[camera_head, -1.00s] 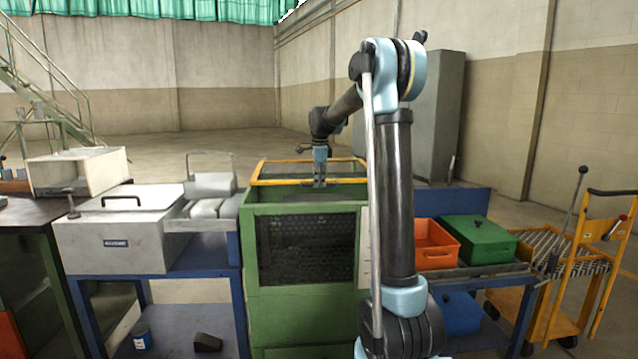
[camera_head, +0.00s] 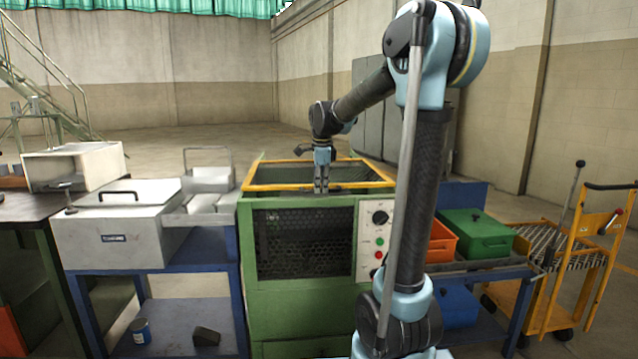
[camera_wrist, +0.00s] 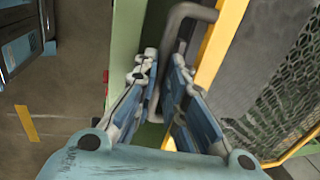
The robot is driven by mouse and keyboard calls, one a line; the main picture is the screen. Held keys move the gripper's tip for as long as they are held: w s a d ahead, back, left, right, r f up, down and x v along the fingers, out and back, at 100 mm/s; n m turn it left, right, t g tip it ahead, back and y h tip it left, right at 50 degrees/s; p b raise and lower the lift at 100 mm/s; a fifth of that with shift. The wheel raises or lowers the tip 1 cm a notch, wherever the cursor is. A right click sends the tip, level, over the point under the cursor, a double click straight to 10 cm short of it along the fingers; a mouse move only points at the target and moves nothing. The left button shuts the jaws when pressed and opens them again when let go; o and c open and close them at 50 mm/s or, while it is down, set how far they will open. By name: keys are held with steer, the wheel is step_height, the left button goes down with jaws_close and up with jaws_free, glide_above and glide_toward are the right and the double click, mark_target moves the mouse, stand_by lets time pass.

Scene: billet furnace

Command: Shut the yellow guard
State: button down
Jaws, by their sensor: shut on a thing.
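The yellow guard (camera_head: 270,187) is a yellow frame with dark mesh on top of the green machine (camera_head: 290,216). Its front bar lies close to the machine's front top edge; I cannot tell whether it touches. In the wrist view its yellow bar (camera_wrist: 219,45) and mesh (camera_wrist: 285,85) are at the right. My gripper (camera_head: 321,188) points down at the front bar. In the wrist view my gripper (camera_wrist: 164,75) has its fingers on either side of the guard's grey handle (camera_wrist: 190,12), shut on it. Part of the handle is hidden between the fingers.
A control panel (camera_head: 376,240) with a knob and buttons is on the machine's front right. A grey box (camera_head: 115,235) and metal trays stand on a blue bench at left. An orange bin (camera_head: 441,243) and green box (camera_head: 478,234) stand at right, with a yellow trolley (camera_head: 570,265) beyond.

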steer(key=s, duration=0.9)
steer(key=shift+s+d, duration=0.15)
steer(key=shift+s, duration=0.05)
steer(key=c, duration=1.7)
jaws_free()
steer(key=shift+s, duration=0.15)
steer(key=shift+o, duration=0.2)
steer(key=shift+r, duration=0.15)
step_height(320, 180, up, 12)
steer(key=s, duration=0.2)
steer(key=shift+f, duration=0.25)
steer(key=shift+d, duration=0.1)
